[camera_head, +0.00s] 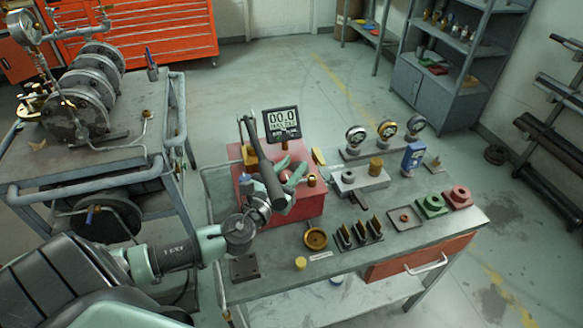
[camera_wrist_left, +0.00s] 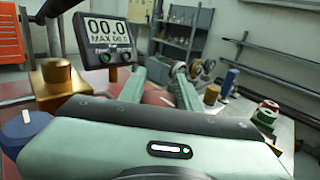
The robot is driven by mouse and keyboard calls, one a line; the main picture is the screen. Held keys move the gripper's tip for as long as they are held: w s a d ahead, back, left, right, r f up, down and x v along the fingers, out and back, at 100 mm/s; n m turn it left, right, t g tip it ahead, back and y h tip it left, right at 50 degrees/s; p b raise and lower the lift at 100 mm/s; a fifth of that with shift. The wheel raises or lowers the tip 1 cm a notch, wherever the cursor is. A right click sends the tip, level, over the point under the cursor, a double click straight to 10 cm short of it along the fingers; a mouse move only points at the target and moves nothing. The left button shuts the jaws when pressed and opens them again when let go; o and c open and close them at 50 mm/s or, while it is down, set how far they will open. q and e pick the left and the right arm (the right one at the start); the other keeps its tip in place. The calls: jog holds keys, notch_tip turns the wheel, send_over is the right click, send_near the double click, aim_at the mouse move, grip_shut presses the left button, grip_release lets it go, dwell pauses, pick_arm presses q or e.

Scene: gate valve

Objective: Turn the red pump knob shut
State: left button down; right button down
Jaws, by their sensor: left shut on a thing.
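The red pump (camera_head: 300,206) stands on the workbench, with a gauge display (camera_head: 282,123) behind it that reads 00.0. My left gripper (camera_head: 291,172) is over the top of the pump. In the left wrist view, its two pale green fingers stand on either side of the red knob (camera_wrist_left: 157,97) and are shut on it. The gripper body hides the knob's lower part. In the head view the knob is mostly hidden by the fingers. A brass block (camera_wrist_left: 60,84) and a blue knob (camera_wrist_left: 20,122) sit on the left in the wrist view. My right gripper is not in view.
Several dial gauges (camera_head: 387,129), a blue device (camera_head: 412,157), green (camera_head: 432,205) and red (camera_head: 457,197) blocks stand right of the pump. A brass cup (camera_head: 316,238) and black holder (camera_head: 359,236) are in front. A cart (camera_head: 90,178) with grey discs stands left.

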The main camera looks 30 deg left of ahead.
aim_at(282, 180)
pick_arm(q)
jog(key=c, duration=1)
grip_release()
jog(key=shift+s, duration=0.35)
jog(key=s+b, duration=0.1)
jog(key=s, duration=0.5)
jog(key=shift+s+d, duration=0.1)
jog(key=shift+d, duration=0.1)
jog(key=shift+s+b, duration=0.35)
jog(key=shift+s, duration=0.15)
